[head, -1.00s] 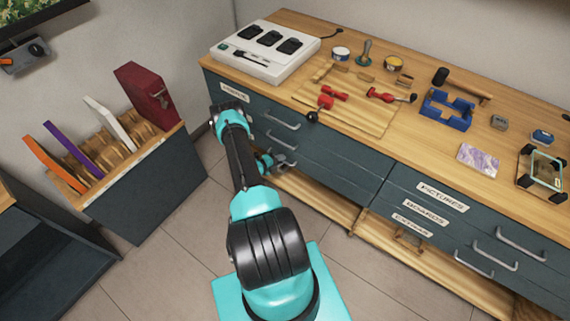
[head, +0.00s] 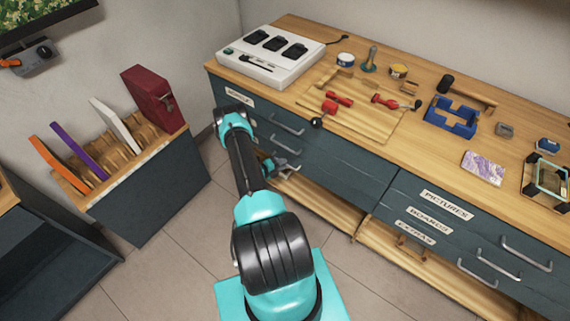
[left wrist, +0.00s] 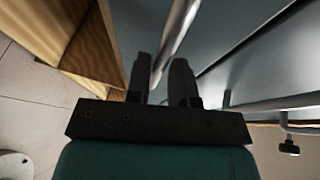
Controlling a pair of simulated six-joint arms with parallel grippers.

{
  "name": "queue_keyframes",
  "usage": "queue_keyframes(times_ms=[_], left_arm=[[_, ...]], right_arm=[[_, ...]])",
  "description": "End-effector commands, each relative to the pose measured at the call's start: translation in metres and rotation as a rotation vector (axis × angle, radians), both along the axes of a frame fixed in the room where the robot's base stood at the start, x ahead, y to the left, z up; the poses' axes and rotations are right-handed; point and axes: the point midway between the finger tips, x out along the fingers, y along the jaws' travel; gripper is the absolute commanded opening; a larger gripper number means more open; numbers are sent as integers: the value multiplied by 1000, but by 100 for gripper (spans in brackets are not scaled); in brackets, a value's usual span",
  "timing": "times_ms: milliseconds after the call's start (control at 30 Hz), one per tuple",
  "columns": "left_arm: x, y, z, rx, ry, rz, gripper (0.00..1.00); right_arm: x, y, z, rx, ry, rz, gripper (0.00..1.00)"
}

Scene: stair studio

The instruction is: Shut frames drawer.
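The frames drawer is in the left stack of the dark blue-grey bench; a small label (head: 240,98), partly behind my arm and hard to read, sits high on that stack. Two metal handles, an upper one (head: 287,124) and a lower one (head: 285,144), show on its fronts. My left gripper (head: 288,168) is low in front of this stack, partly hidden by my arm. In the left wrist view its two dark fingers (left wrist: 161,68) stand apart, with a metal handle bar (left wrist: 178,38) running between them; I cannot tell whether they touch it. My right gripper is out of view.
The right stack has labels pictures (head: 446,204), boards and extras, with several handles. Tools and a white charger box (head: 270,55) stand on the wooden top. A rack (head: 125,180) of coloured frames is at the left. Bare floor lies between.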

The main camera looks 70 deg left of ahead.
Motion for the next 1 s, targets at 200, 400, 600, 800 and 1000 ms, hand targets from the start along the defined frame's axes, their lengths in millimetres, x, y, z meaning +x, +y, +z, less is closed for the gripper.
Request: queue_keyframes(times_ms=[200, 400, 600, 800, 1000], left_arm=[[-40, -7, 8, -1, 2, 5, 22], [-78, -15, 14, -2, 3, 5, 22], [-115, -22, 21, -1, 3, 7, 22], [-142, -28, 26, -1, 4, 6, 22], [-151, -30, 28, -2, 3, 5, 22]], right_arm=[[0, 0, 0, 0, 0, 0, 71], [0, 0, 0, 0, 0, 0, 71], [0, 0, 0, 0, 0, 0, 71], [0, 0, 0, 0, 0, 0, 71], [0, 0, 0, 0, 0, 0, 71]])
